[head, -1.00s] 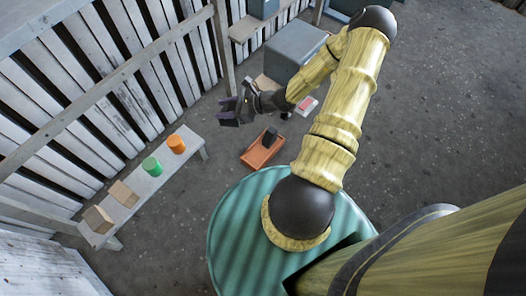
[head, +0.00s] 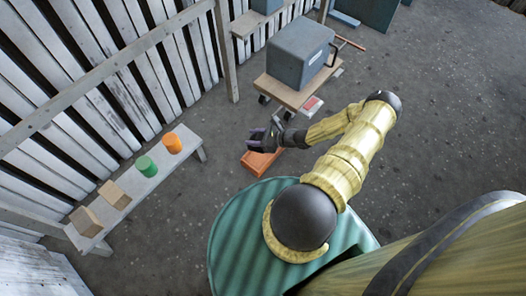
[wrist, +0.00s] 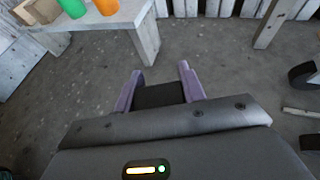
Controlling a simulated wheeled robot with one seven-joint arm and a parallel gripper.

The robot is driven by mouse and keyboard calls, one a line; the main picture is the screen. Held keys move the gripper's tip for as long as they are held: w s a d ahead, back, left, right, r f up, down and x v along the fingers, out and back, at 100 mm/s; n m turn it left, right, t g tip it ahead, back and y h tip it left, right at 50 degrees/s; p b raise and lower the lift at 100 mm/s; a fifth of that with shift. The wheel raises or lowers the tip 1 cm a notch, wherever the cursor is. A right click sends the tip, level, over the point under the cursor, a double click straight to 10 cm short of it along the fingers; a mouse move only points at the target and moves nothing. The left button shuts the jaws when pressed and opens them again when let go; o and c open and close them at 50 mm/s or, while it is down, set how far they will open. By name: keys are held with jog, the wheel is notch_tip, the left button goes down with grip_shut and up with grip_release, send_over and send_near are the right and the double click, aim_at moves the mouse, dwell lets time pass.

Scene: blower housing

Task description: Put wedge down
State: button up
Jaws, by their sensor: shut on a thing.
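My gripper (head: 263,138) is shut on a dark piece (wrist: 160,95), which I take to be the wedge. In the wrist view it fills the space between the two purple fingers, and its full shape cannot be made out. In the head view my gripper is over or just behind the orange tray (head: 256,163) on the floor. The gripper and wrist cover part of the tray. The height of the held piece above the floor is hard to tell.
A low bench (head: 137,190) on the left carries an orange cylinder (head: 172,143), a green cylinder (head: 146,166) and two tan blocks (head: 114,194). A grey housing (head: 300,52) stands on a wheeled wooden cart (head: 290,94) behind. Open floor lies between bench and tray.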

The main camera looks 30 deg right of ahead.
notch_tip(320, 180, down, 6)
jog(key=b, duration=0.3)
jog(key=shift+b, duration=0.3)
jog(key=shift+f, duration=0.1)
jog(key=shift+f+b, duration=1.25)
jog(key=shift+f, duration=0.55)
jog(key=shift+f, duration=0.2)
jog(key=o, duration=1.1)
jog(key=shift+r, duration=0.1)
